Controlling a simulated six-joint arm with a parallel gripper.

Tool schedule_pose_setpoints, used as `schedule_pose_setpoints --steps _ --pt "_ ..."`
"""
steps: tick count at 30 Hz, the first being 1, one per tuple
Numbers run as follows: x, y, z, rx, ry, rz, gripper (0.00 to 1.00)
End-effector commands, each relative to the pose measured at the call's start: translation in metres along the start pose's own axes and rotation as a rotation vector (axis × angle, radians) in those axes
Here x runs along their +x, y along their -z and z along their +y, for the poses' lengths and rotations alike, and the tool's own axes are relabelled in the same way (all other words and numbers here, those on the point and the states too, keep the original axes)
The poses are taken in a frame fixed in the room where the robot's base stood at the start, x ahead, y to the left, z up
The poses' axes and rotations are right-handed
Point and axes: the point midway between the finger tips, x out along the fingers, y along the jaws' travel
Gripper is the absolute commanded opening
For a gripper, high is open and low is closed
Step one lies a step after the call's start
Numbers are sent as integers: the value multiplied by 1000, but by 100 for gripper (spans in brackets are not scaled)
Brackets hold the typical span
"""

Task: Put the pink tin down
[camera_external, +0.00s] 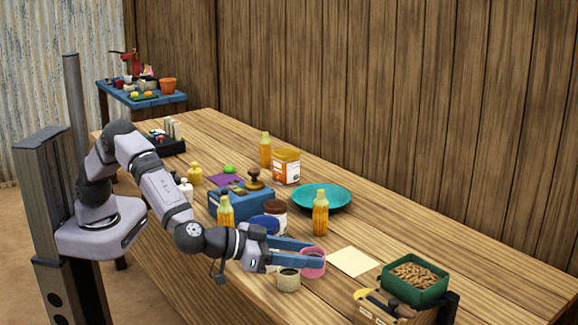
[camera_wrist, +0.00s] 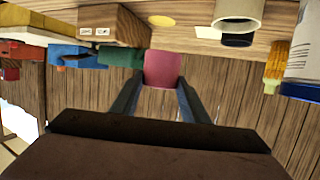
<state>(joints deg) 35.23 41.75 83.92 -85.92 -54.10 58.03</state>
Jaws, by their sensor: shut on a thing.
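The pink tin (camera_external: 314,268) is between the blue fingers of my gripper (camera_external: 316,256), over the front half of the table in the external view. My gripper is shut on it. In the wrist view the pink tin (camera_wrist: 163,68) sits between the two fingertips (camera_wrist: 161,84). Whether its base touches the table cannot be told. An olive-grey tin (camera_external: 289,281) stands close in front of it, to the lower left. A cream card (camera_external: 352,261) lies flat to its right.
A green crate of brown pieces (camera_external: 415,281) and a wooden box (camera_external: 372,308) stand to the right. Bare table shows between the card and the plate.

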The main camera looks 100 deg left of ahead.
Motion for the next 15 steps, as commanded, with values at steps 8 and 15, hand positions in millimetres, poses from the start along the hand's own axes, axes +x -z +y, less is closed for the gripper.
schedule_pose_setpoints --steps 8,15 --pt "-2 7 0 -1 0 0 15" --pt "-7 24 0 -4 -1 2 15"
